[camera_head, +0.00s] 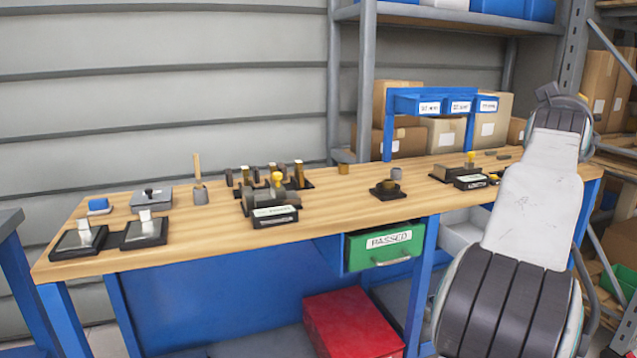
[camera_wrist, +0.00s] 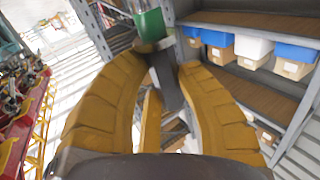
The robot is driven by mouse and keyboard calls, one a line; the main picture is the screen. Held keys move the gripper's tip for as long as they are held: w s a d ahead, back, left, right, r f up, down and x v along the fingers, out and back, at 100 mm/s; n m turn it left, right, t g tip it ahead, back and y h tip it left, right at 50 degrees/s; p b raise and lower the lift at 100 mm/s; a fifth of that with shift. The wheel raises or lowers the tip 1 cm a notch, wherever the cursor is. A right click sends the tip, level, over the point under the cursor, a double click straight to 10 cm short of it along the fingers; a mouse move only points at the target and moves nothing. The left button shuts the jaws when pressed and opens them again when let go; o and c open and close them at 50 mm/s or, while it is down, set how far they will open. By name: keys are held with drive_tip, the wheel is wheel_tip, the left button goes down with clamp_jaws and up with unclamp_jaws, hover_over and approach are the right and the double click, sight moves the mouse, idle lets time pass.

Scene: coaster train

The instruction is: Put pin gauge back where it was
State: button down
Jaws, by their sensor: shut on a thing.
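In the wrist view my gripper (camera_wrist: 168,70) has its two yellow fingers closed around a tool with a green handle (camera_wrist: 150,22) and a dark grey body, which I take to be the pin gauge. Its lower end runs down between the fingers. The gripper is out of the head view, where only my arm shows at the right. On the wooden workbench (camera_head: 350,208) a black rack (camera_head: 303,184) holds several short upright pieces. A black square base with a round holder (camera_head: 388,190) stands to its right. I cannot tell which spot belongs to the gauge.
A grey cup with a wooden handle (camera_head: 200,196), a grey box (camera_head: 151,198) and two black plates (camera_head: 78,241) stand at the left. A green drawer labelled PASSED (camera_head: 384,246) is under the bench. A blue stand (camera_head: 443,103) rises behind it.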

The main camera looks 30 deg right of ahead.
drive_tip(key=w+a+f+n+t+y+p, duration=0.25)
drive_tip(key=w+a+f+p, duration=0.3)
drive_tip(key=w+f, duration=0.5)
drive_tip(key=w+a+f+n+t+y+p, duration=0.15)
drive_tip(key=w+a+f+t+p, duration=0.25)
drive_tip(key=w+a+f, duration=0.45)
drive_tip(key=w+a+f+n+t+y+p, duration=0.1)
drive_tip(key=w+a+f+n+y+p, duration=0.1)
drive_tip(key=a, duration=0.5)
drive_tip(key=w+a+f+n+t+y+p, duration=0.2)
drive_tip(key=w+a+f+y+p, duration=0.1)
drive_tip(key=w+a+f+p, duration=0.2)
drive_tip(key=w+a+f+n+t+y+p, duration=0.2)
drive_tip(key=w+a+f+p, duration=0.2)
drive_tip(key=a, duration=0.7)
drive_tip(key=shift+w+a+f+n, duration=0.1)
drive_tip(key=shift+w+f+n, duration=0.2)
drive_tip(key=shift+w, duration=0.4)
drive_tip(key=shift+w+a+f+n, duration=0.1)
drive_tip(key=shift+w+f, duration=0.3)
drive_tip(key=shift+w, duration=0.3)
drive_tip(key=w+a+r+n+t+y+p, duration=0.1)
drive_tip(key=a+n+y+p, duration=0.3)
drive_tip(key=a, duration=1.4)
drive_tip(key=w+y+p, duration=0.1)
drive_tip(key=y+p, duration=0.1)
drive_tip(key=shift+r+p, duration=0.2)
drive_tip(key=shift+p, duration=0.2)
